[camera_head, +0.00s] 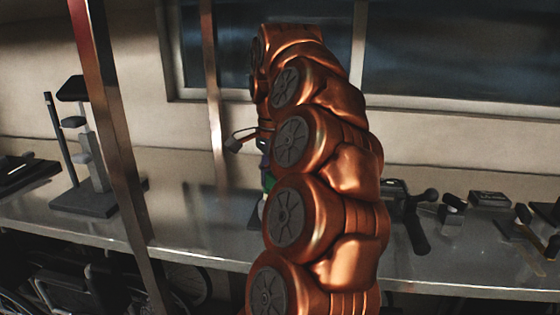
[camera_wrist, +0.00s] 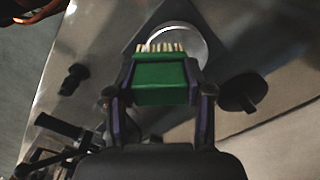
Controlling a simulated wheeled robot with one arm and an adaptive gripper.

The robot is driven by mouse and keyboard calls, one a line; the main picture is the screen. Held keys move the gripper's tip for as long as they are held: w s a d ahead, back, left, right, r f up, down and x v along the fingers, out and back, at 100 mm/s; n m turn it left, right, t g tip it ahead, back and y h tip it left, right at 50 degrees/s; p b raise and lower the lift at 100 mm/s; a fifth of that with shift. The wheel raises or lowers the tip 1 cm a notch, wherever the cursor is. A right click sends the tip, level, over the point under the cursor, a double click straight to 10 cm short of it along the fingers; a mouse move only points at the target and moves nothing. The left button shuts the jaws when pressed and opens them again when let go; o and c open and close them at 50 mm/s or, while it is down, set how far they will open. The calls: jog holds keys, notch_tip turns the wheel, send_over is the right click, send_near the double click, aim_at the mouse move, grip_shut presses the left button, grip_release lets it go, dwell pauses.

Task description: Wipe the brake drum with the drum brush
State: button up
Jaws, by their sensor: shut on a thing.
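My gripper (camera_wrist: 160,88) is shut on the drum brush, with a finger on each side of its green block (camera_wrist: 160,76). The brush's pale bristles (camera_wrist: 160,47) point away from the palm. A round, light metal brake drum (camera_wrist: 196,44) lies just beyond the bristles on a dark plate (camera_wrist: 226,22). The bristles overlap the drum's near left part in the wrist view; I cannot tell whether they touch it. In the head view my arm hides the drum and most of my gripper. Only a sliver of green (camera_head: 268,181) shows beside the arm.
A dark disc with a stem (camera_wrist: 243,92) sits right of the gripper, and a black knob (camera_wrist: 74,78) left. The bench (camera_head: 195,205) holds a black-topped stand (camera_head: 92,185) at left and black tools (camera_head: 412,215) at right. A metal post (camera_head: 118,150) stands in front.

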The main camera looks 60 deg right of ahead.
jog(key=shift+r+p, duration=1.85)
jog(key=shift+r, duration=1.15)
jog(key=shift+s+f, duration=0.1)
